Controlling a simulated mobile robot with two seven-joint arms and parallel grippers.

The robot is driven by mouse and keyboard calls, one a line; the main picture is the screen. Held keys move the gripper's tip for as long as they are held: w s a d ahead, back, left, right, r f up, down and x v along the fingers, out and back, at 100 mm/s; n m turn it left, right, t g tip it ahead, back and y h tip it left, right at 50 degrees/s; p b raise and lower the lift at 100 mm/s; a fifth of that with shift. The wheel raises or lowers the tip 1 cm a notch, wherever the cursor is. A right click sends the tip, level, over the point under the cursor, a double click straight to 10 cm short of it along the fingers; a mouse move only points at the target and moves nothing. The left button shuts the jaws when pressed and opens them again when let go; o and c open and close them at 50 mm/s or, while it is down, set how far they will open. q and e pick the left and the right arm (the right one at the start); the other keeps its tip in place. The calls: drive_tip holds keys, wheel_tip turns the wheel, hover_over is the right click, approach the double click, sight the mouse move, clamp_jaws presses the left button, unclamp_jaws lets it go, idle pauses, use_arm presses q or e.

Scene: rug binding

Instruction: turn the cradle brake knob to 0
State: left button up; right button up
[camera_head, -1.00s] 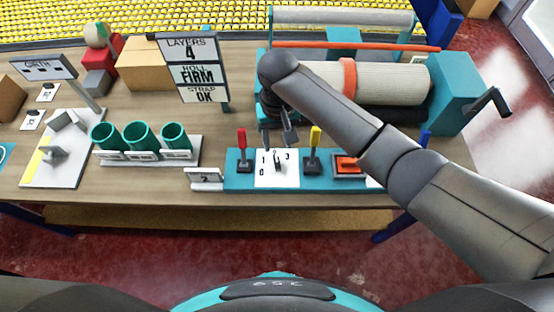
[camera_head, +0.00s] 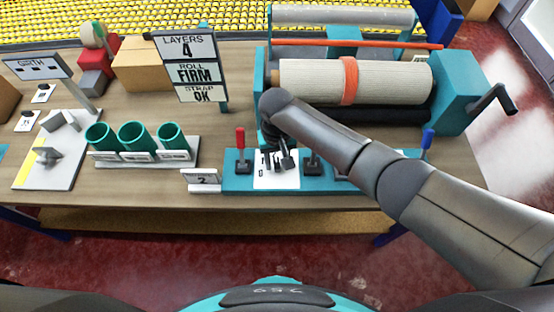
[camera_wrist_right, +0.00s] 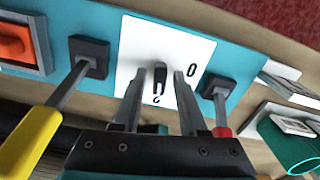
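The dark knob (camera_wrist_right: 160,76) stands on a white dial plate (camera_wrist_right: 130,48), which also shows in the head view (camera_head: 287,182). A printed 0 and a 2 are readable on the plate in the wrist view; the knob's long side lines up roughly toward the 2. My right gripper (camera_wrist_right: 163,74) is open, with one finger on each side of the knob and narrow gaps visible. In the head view my right gripper (camera_head: 279,161) covers the knob and part of the plate. My left gripper is not in view.
A red lever (camera_head: 240,152) stands left of the plate, and a yellow-handled lever (camera_wrist_right: 32,140) on the other side. An orange switch (camera_wrist_right: 14,42) lies beyond that. Green cups (camera_head: 137,137) and a small numbered box (camera_head: 202,180) are to the left. The roll (camera_head: 385,82) lies behind.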

clamp_jaws()
drive_tip(key=shift+n, duration=0.3)
idle(0.3)
drive_tip(key=n+p, duration=0.1)
drive_tip(key=n, duration=0.1)
drive_tip(key=shift+r+n+p, duration=0.1)
drive_tip(key=shift+n+p, duration=0.2)
drive_tip(key=shift+p, duration=0.05)
drive_tip(key=n+p, duration=0.1)
drive_tip(key=n, duration=0.3)
drive_tip(key=shift+d+n, duration=0.1)
drive_tip(key=shift+n, duration=0.2)
drive_tip(key=n, duration=0.2)
drive_tip(key=shift+n+p, duration=0.3)
drive_tip(key=n, duration=0.3)
drive_tip(key=shift+w+n, duration=0.1)
drive_tip(key=shift+n, duration=0.2)
drive_tip(key=n, duration=0.6)
drive_tip(key=shift+w, duration=0.1)
